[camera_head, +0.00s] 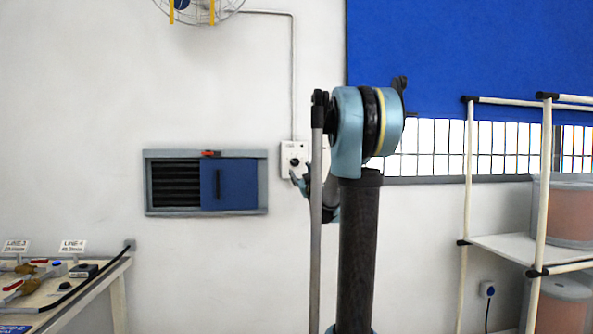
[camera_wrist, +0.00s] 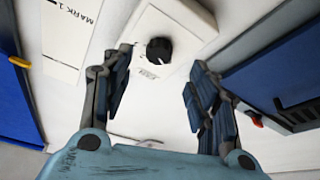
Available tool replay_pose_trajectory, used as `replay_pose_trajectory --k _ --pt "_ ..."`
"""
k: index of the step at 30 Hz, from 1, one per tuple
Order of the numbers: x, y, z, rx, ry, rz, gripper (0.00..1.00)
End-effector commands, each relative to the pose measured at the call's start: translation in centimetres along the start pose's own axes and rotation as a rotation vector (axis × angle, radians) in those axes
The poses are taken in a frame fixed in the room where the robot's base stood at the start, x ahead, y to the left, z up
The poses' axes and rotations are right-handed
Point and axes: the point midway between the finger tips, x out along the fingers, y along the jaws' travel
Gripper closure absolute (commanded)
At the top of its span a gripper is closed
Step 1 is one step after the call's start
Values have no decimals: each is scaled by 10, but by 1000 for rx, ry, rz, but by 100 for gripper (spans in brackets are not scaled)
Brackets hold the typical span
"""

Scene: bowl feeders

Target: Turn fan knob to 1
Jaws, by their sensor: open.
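The fan knob (camera_wrist: 158,50) is a round black dial on a white switch plate (camera_wrist: 186,14) fixed to the wall. The plate (camera_head: 289,149) and dark knob (camera_head: 294,161) also show in the head view, just left of my arm. My gripper (camera_wrist: 162,57) is open and empty, with its two fingers spread to either side of the knob. The knob appears between and slightly beyond the fingertips; I cannot tell whether they touch it. Small print below the knob is too blurred to read. In the head view my arm hides most of my gripper.
A conduit (camera_head: 292,80) runs from the plate up towards the wall fan (camera_head: 197,8). A vent with a blue panel (camera_head: 228,184) is left of the plate. A panel marked "MARK 1" (camera_wrist: 75,35) is beside it. A bench (camera_head: 70,297) stands left, a shelf rack (camera_head: 497,245) right.

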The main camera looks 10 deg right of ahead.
Motion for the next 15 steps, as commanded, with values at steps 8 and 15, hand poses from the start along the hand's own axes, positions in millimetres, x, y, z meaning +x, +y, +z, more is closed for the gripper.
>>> replay_pose_trajectory --k 8,15 --pt "47 0 0 -1 0 -1 46" --pt "70 0 0 0 -1 0 46"
